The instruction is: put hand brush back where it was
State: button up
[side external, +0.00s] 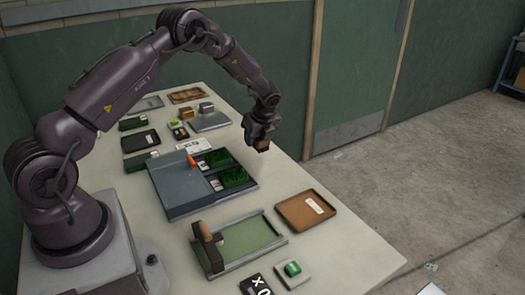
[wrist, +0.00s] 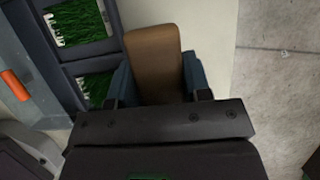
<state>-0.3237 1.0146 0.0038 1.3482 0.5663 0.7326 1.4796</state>
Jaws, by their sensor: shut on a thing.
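My gripper (side external: 261,138) is shut on a brown block-like thing, which I take to be the hand brush (side external: 262,146). It holds the brush in the air above the right side of the table, to the right of the grey inspection tray (side external: 185,192). In the wrist view, the brush's brown top (wrist: 152,58) shows between the two blue-grey fingers (wrist: 155,88). Its underside is hidden. The grey tray holds green turf pieces (side external: 232,177) with white labels, and an orange piece (side external: 192,161) is on it.
A brown tray (side external: 293,212) with a white label lies at the right table edge. A green-bedded tray (side external: 250,238) with a brown wooden block (side external: 207,243) at its left end is in front. Several small trays and boxes stand at the back. Bare tabletop (side external: 275,178) lies between.

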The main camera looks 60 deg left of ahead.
aim_at(261, 157)
jog(key=w+f, duration=0.1)
jog(key=w+a+f, duration=0.1)
jog(key=f, duration=0.1)
jog(key=shift+w+a+f, duration=0.1)
jog(key=shift+w, duration=0.15)
jog(key=shift+w+f, duration=0.15)
jog(key=shift+f, duration=1.5)
jog(key=shift+f, duration=0.15)
jog(key=o, duration=0.8)
jog(key=shift+o, duration=0.2)
